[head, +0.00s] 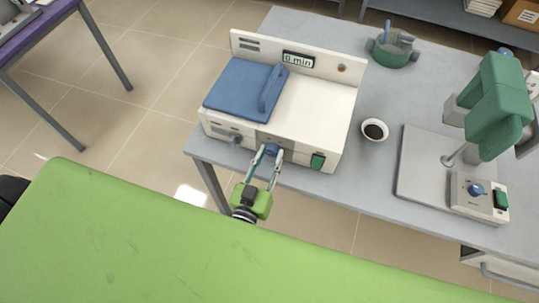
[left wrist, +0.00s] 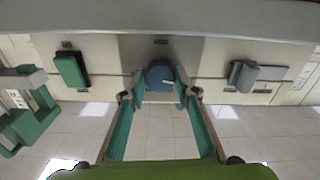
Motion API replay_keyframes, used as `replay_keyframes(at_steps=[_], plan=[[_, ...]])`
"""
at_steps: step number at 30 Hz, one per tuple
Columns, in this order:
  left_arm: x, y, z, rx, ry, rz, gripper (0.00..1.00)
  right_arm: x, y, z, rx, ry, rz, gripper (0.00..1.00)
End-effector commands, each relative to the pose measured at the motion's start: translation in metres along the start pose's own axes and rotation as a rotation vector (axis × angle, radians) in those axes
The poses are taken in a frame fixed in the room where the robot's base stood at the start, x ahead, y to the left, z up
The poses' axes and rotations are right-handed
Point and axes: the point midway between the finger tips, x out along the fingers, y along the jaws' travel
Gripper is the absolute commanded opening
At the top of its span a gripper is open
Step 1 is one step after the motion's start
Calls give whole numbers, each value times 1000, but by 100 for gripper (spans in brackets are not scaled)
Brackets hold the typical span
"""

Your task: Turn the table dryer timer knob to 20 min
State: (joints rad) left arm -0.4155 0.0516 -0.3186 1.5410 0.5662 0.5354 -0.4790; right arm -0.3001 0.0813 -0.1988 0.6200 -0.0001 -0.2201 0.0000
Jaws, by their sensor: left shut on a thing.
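The table dryer (head: 310,110) is a white box with a blue lid on its left part, standing on the grey table. Its display (head: 298,59) reads "0 min". The blue timer knob (head: 272,149) is on the middle of its front panel; in the left wrist view the knob (left wrist: 160,75) shows a pale pointer mark. My left gripper (head: 266,153) reaches the panel from the front, and its two fingertips (left wrist: 160,97) are shut on the knob, one on each side. My right gripper is not in view.
On the table (head: 375,185) are a cup of dark liquid (head: 375,130), a green round vessel (head: 393,50) and a green-headed stand device (head: 495,105). A purple-topped table (head: 45,28) is at the far left.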

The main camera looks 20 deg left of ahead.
Motion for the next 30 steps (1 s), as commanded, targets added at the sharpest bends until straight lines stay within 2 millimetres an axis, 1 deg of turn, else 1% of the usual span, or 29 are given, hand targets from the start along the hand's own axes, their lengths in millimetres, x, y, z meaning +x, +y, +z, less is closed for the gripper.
replay_keyframes(at_steps=[1,6,15,24,30], plan=[[0,0,-2,28,-1,-2,7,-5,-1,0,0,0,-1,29],[0,0,-3,162,-1,-3,7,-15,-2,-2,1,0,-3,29],[0,0,-2,443,-2,-2,7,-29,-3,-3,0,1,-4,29],[0,0,-1,684,0,-1,7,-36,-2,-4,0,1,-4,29],[0,0,0,791,-1,0,7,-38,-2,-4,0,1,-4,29]])
